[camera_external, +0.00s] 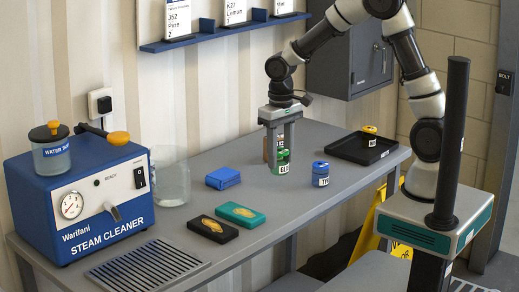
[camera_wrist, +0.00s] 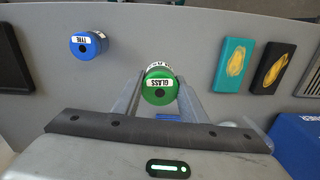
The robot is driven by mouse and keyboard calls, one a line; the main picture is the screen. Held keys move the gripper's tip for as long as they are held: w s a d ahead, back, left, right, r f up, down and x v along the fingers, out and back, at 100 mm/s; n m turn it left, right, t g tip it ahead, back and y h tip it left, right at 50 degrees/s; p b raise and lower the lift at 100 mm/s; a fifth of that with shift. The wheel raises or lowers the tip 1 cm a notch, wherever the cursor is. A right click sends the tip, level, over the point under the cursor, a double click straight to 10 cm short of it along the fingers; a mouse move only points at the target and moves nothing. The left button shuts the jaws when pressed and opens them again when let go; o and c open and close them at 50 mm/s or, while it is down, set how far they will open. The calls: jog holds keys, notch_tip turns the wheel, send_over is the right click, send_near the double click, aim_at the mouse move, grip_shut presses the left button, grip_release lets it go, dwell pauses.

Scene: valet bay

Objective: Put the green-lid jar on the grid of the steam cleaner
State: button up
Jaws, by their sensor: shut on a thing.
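The green-lid jar (camera_external: 283,166) is between the fingers of my gripper (camera_external: 280,158), which points down over the middle of the table. In the wrist view the green lid, marked GLASS (camera_wrist: 159,90), sits between the two fingers (camera_wrist: 160,98), which are shut on it. I cannot tell whether the jar's base touches the table. The steam cleaner (camera_external: 90,205) is a blue box at the left end of the table. Its dark slatted grid (camera_external: 148,268) lies in front of it at the table's front edge, with nothing on it.
A blue-lid jar (camera_external: 320,174) stands right of my gripper; a black tray (camera_external: 345,149) with a yellow-lid jar (camera_external: 369,136) is farther right.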

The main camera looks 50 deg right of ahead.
notch_tip(320, 180, up, 3)
jog(key=shift+f, duration=0.2)
jog(key=shift+a, duration=0.15)
jog(key=w+a+r+n+p, duration=0.15)
jog(key=w+a, duration=0.25)
jog(key=a, duration=0.8)
jog(key=w+a+r+n+p, duration=0.1)
jog(key=w+a+n, duration=0.2)
jog(key=a, duration=0.9)
jog(key=s+a+n+p, duration=0.1)
jog(key=s+a, duration=0.3)
jog(key=a, duration=0.4)
jog(key=s+a+f+n+p, duration=0.1)
jog(key=s+a, duration=0.2)
jog(key=a, duration=0.5)
jog(key=s+a+n+p, duration=0.15)
jog(key=s+a, duration=0.25)
jog(key=a, duration=0.4)
jog(key=shift+s+a+f, duration=0.15)
jog(key=shift+f, duration=2.35)
jog(key=shift+s+a+f, duration=0.1)
jog(key=shift+a+f, duration=0.05)
jog(key=shift+f, duration=2.35)
jog(key=shift+f, duration=0.1)
